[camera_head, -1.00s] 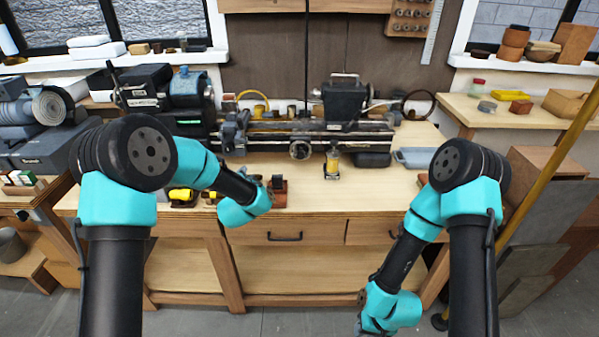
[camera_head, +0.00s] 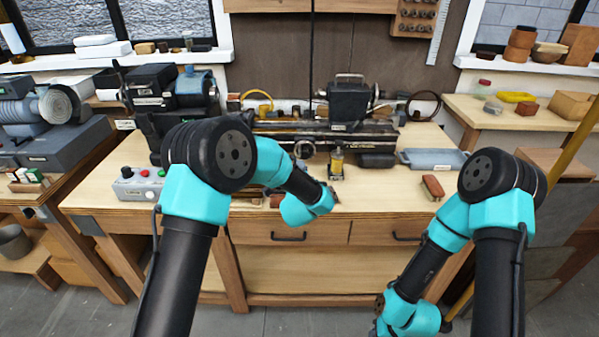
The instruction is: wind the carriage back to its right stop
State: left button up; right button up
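The lathe (camera_head: 375,137) stands along the back of the bench, its left end partly hidden by my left arm. A dark block with a top handle (camera_head: 348,103) sits over its bed; I cannot tell whether this is the carriage or another unit. A round handwheel (camera_head: 303,149) is on the bed's front. My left arm reaches over the bench front, its wrist below and just right of the handwheel in the picture, apart from it. My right arm hangs low at the bench's front right. The fingers of both grippers cannot be made out.
An oil bottle with yellow contents (camera_head: 336,165) stands before the lathe. A control box with buttons (camera_head: 139,184) is at the bench's left. A reddish-brown brush-like block (camera_head: 432,187) and a grey tray (camera_head: 433,159) lie at right. The bench top between bottle and brush is clear.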

pick_arm(q)
jog(key=w, duration=0.8)
dwell(0.4)
jog(key=c, duration=0.6)
jog(key=shift+d+r, duration=0.3)
jog(key=shift+d, duration=0.25)
jog(key=shift+d, duration=0.1)
jog(key=shift+d+r, duration=0.1)
jog(key=shift+d, duration=0.5)
